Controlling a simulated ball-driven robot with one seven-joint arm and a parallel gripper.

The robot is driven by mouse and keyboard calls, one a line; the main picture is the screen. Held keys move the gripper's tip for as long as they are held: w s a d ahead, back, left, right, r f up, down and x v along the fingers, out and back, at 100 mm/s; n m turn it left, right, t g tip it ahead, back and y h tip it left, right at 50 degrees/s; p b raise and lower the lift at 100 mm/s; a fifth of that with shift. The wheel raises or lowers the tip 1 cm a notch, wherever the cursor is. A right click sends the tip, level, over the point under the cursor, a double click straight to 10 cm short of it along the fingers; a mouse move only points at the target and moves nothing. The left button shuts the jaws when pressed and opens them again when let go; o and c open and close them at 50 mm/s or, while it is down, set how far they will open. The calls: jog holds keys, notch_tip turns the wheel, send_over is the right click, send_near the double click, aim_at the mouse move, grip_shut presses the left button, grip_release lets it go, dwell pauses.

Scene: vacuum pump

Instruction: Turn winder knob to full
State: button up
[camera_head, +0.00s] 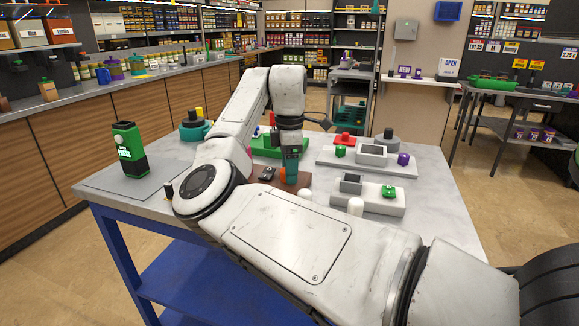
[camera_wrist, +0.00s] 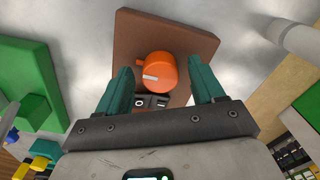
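The orange winder knob (camera_wrist: 162,72) is a round dial with a white mark on its left side in the wrist view. It is mounted on a brown base (camera_wrist: 203,38), which also shows in the head view (camera_head: 301,179). A small dark plate (camera_wrist: 150,101) with white symbols sits beside the knob. My gripper (camera_wrist: 161,76) is open, with one teal finger on each side of the knob and a visible gap on both sides. In the head view my gripper (camera_head: 291,178) points down over the base and hides most of the knob.
A green block (camera_head: 272,148) stands behind the base. Pale housings (camera_head: 366,161) with coloured knobs are to the right. A green and black device (camera_head: 128,150) stands at the left of the table, on a grey mat. Two white rounded posts (camera_head: 355,206) stand near the front.

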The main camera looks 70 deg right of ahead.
jog(key=c, duration=1)
